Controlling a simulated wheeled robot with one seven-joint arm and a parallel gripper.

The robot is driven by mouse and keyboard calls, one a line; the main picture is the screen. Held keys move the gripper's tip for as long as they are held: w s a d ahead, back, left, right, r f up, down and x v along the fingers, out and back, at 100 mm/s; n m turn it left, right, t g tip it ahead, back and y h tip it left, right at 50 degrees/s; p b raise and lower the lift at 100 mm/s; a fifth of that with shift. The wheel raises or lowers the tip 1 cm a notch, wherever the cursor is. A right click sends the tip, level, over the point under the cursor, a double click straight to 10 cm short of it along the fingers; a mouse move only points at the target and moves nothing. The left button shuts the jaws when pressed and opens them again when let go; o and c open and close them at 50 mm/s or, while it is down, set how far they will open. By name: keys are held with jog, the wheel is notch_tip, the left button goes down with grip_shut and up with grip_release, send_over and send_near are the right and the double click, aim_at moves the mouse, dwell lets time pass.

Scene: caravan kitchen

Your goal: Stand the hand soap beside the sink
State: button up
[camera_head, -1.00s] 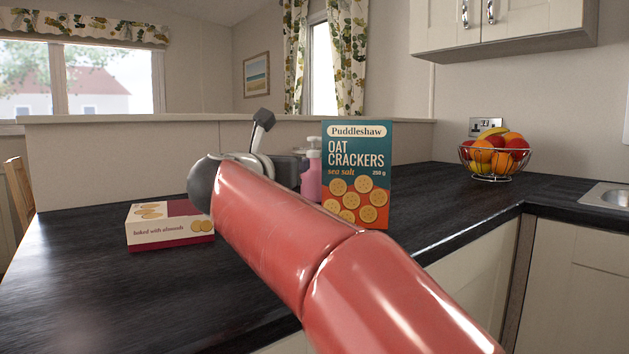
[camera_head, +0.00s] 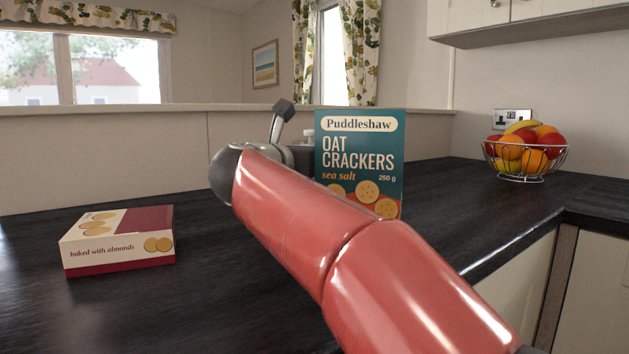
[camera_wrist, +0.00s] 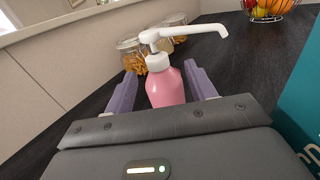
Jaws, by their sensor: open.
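The hand soap is a pink bottle (camera_wrist: 166,88) with a white pump top and a long spout pointing right. In the wrist view it stands upright on the dark worktop. My gripper (camera_wrist: 160,70) is open, with one purple finger on each side of the bottle. I cannot tell whether either finger touches it. In the head view only a small pale piece of the pump (camera_head: 309,134) shows above my arm; the cracker box and arm hide the rest. The sink is in neither current view.
A tall oat crackers box (camera_head: 358,150) stands close right of my gripper; its teal side (camera_wrist: 300,110) shows in the wrist view. A low almond biscuit box (camera_head: 118,240) lies left. Jars (camera_wrist: 133,55) stand behind the soap. A fruit bowl (camera_head: 525,150) stands at right.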

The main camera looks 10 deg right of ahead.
jog(key=p+x, duration=0.1)
jog(key=x, duration=0.6)
jog(key=shift+w, duration=0.2)
grip_shut()
